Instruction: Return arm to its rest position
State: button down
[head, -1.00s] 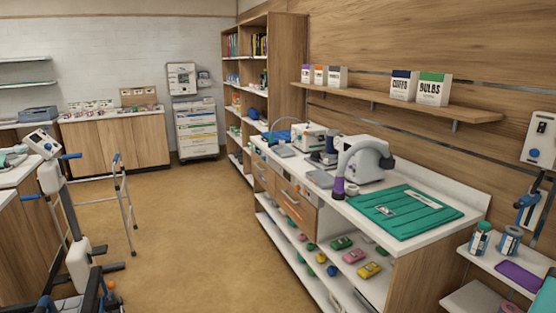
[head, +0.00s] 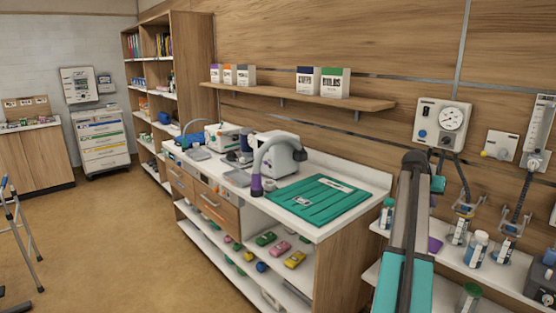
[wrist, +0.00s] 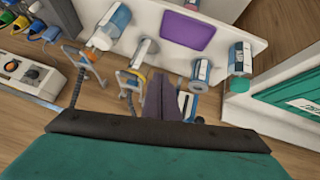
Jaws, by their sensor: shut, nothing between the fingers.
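My arm (head: 406,225) rises in the right part of the head view, in front of the wall shelf with the bottles. My gripper (wrist: 165,84) shows in the wrist view as two dark fingers, closed together and empty. It is above the white shelf (wrist: 222,35). Bottles and a purple pad (wrist: 187,30) lie beyond and beside the fingertips. In the head view I cannot make out the fingers.
A counter with a green mat (head: 316,200) stands left of my arm. Bottles (head: 476,248) stand on the low shelf to its right. A gauge unit (head: 441,125) hangs on the wall behind. The floor (head: 110,240) at left is mostly clear.

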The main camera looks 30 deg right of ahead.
jog(key=w+a+f+n+y, duration=0.15)
jog(key=w+a+f, duration=0.35)
jog(key=a+f, duration=0.55)
jog(key=w+a+f+n+y, duration=0.15)
jog(key=w+a+f, duration=0.35)
jog(key=a+f, duration=0.5)
jog(key=w+a+f+n+y, duration=0.1)
jog(key=w+a+f+n, duration=0.3)
jog(key=a+f, duration=0.65)
jog(key=s+a+f+n+y, duration=0.2)
jog(key=a+f+y, duration=0.1)
jog(key=a+f, duration=1.6)
jog(key=s+a+f+n+g, duration=0.2)
jog(key=s+a+f, duration=0.3)
jog(key=s+a, duration=0.8)
jog(key=s+a+f+n+g+y, duration=0.1)
jog(key=s+a+f+n+g, duration=0.2)
jog(key=s+a, duration=1)
notch_tip(320, 180, down, 3)
jog(key=a+n, duration=0.1)
jog(key=a, duration=0.2)
jog(key=shift+s+g, duration=0.3)
jog(key=shift+s, duration=0.05)
jog(key=shift+d, duration=0.15)
